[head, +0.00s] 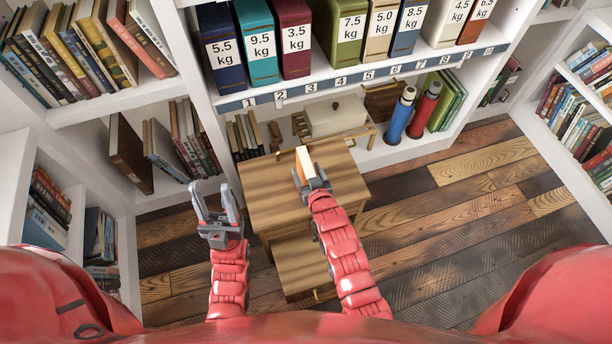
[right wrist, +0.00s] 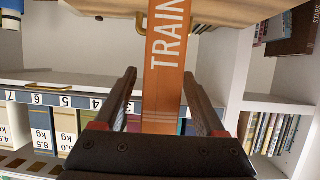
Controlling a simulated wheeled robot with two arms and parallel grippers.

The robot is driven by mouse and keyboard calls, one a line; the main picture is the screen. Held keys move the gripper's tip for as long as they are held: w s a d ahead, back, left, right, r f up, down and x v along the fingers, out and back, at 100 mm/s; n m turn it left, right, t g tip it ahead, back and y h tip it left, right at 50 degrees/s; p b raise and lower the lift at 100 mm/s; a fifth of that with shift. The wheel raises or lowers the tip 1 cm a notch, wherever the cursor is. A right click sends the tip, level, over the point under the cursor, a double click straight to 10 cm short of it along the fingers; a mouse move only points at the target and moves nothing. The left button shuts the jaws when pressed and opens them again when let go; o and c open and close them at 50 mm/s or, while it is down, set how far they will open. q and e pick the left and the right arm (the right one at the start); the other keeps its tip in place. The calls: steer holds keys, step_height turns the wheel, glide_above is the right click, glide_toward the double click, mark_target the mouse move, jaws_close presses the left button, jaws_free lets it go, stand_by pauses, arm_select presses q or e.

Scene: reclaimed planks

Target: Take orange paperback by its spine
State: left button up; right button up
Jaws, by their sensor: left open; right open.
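The orange paperback (head: 305,161) stands at the right part of the wooden cabinet top, its pale page edge facing up in the head view. In the right wrist view its orange spine (right wrist: 164,60), with the white letters "TRAIN", runs between my fingers. My right gripper (head: 311,180) is open, with one finger on each side of the spine; small gaps show between fingers and book. My left gripper (head: 214,200) is open and empty, left of the cabinet and away from the book.
The wooden cabinet (head: 270,205) stands before a white shelf. Labelled weight binders (head: 292,40) fill the shelf above. A cream box (head: 335,116), a blue bottle (head: 398,116) and a red bottle (head: 425,110) stand behind. Plank floor (head: 450,215) is clear at the right.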

steer(key=shift+w+a+f, duration=0.15)
steer(key=shift+w+f, duration=0.1)
steer(key=shift+w, duration=0.25)
steer(key=shift+c, duration=0.3)
jaws_close()
